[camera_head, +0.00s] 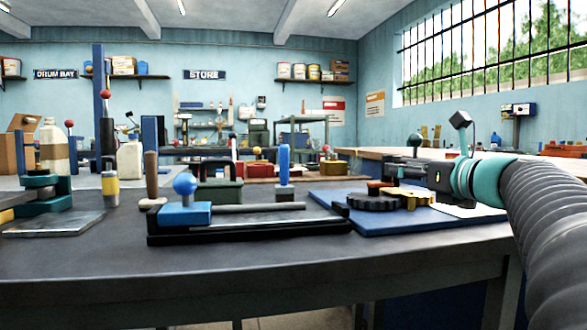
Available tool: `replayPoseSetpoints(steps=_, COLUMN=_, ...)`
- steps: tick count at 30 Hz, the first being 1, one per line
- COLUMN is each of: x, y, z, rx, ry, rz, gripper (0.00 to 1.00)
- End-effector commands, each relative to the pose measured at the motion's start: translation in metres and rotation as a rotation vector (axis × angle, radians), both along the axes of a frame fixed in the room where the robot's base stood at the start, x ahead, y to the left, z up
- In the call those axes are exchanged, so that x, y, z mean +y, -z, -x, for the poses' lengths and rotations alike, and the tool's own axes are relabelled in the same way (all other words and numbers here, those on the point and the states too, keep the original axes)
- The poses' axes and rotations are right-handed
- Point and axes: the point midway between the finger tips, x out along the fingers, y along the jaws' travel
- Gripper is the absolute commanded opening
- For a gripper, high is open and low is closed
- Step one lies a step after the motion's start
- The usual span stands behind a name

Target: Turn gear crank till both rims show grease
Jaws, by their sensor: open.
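A dark gear (371,202) and a yellow gear (412,196) lie side by side on a blue board (400,223) on the right of the bench. A small red-orange piece (379,184) sits on top of the dark gear; I cannot tell whether it is part of the crank. My gripper (393,169) comes in from the right, above the gears, open, with its fingers pointing left. A dark green ball (415,140) shows just above the fingers; what it belongs to is unclear. Grease on the rims cannot be made out at this size.
A blue-and-black slide fixture with a blue ball knob (185,184) stands left of the board. A green box (219,190) and a wooden-handled tool (152,180) stand behind it. A white sheet (468,210) lies at the board's right. The bench's front strip (250,265) is clear.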

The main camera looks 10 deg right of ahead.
Motion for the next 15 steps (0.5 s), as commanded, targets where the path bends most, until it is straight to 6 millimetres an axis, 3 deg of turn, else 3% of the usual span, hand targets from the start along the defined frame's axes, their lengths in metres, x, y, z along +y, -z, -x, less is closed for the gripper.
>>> replayPoseSetpoints(steps=6, x=0.010, y=0.001, z=-0.034, rx=0.001, ry=-0.004, rz=0.000, gripper=0.50)
replayPoseSetpoints(steps=15, x=0.014, y=0.000, z=-0.051, rx=0.001, ry=0.000, rz=0.001, gripper=0.50)
